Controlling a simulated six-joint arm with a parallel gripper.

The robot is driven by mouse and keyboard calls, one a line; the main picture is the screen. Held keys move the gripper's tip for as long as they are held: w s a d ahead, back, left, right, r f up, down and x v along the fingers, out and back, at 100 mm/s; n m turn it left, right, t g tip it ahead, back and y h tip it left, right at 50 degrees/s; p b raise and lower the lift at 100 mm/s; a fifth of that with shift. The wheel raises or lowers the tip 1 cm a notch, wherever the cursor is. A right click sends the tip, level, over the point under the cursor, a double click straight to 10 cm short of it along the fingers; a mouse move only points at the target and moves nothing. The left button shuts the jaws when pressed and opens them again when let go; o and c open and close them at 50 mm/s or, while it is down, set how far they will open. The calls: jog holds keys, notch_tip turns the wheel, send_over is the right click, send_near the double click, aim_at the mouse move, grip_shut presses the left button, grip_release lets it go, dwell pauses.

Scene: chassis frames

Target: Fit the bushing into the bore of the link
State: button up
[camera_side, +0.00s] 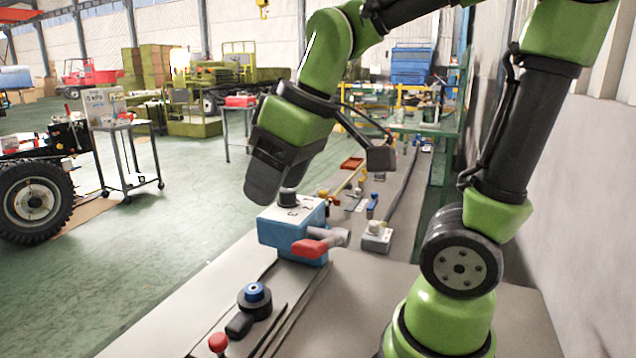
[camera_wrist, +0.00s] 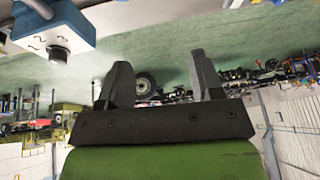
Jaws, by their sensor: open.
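A black link (camera_side: 241,323) lies on the bench at the lower left of the side view. A blue ring with a dark centre, which looks like the bushing (camera_side: 254,291), sits upright at the link's round end. It stands a little proud of the link, and I cannot tell how deep it is seated. My gripper (camera_side: 262,185) is up and tilted, well above the link and apart from it. The wrist view shows my gripper (camera_wrist: 160,75) open, with two dark fingers and nothing between them. Neither the link nor the bushing shows in the wrist view.
The box (camera_wrist: 72,22) also shows in the wrist view. A red knob (camera_side: 218,342) and dark rods (camera_side: 275,326) lie near the link.

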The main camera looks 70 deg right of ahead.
jog(key=s+a+r+m+t+y, duration=0.1)
jog(key=s+a+m+t, duration=0.1)
jog(key=s+m, duration=0.2)
jog(key=s, duration=0.2)
jog(key=shift+s+a+t, duration=0.2)
jog(key=shift+s+t, duration=0.1)
dwell(0.8)
